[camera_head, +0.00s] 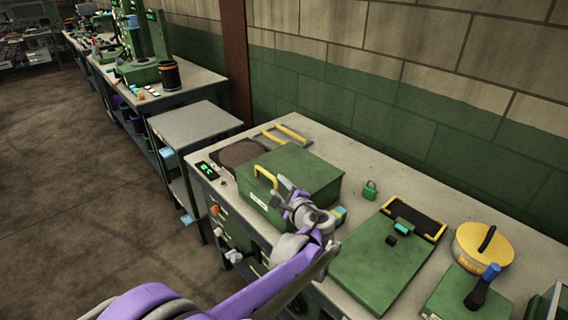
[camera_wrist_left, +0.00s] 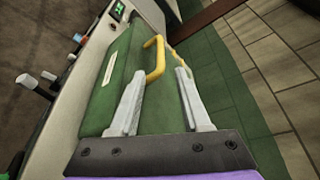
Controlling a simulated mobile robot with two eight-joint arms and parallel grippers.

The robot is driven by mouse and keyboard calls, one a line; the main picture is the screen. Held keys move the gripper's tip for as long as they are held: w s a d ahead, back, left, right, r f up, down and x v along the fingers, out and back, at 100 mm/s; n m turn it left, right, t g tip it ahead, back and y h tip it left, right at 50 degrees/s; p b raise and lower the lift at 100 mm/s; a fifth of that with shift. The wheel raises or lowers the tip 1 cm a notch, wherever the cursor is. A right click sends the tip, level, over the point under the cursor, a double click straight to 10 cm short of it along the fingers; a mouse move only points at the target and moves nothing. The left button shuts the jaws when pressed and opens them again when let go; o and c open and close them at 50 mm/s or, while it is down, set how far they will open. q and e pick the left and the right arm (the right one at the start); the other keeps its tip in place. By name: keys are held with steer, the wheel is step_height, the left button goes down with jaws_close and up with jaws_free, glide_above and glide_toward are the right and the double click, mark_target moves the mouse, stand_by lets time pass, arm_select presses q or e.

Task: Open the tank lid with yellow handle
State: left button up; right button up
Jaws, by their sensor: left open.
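The tank is a green box (camera_head: 306,170) on the near bench, with its green lid down. A yellow arched handle (camera_head: 265,177) stands on the lid's left side. My left gripper (camera_head: 286,186) is over the lid, a little to the right of the handle. In the left wrist view, the handle (camera_wrist_left: 155,60) is ahead of the two open grey fingers (camera_wrist_left: 158,80), close to their tips. I cannot tell if a finger touches it; nothing is held between them. My right gripper is not in view.
The bench (camera_head: 361,157) also holds a small green weight (camera_head: 370,190), a green flat case (camera_head: 375,262), a round yellow container (camera_head: 482,247) and a blue-handled tool (camera_head: 482,286). A digital display (camera_head: 207,170) sits at the bench's left corner. A wall stands behind.

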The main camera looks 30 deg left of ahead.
mark_target(269, 176)
arm_select(q)
steer(key=shift+w+a, duration=0.2)
steer(key=shift+a, duration=0.35)
steer(key=x, duration=0.9)
steer(key=shift+w+a+p, duration=0.1)
steer(key=shift+p, duration=0.3)
steer(key=shift+r, duration=0.1)
jaws_close()
stand_by(0.4)
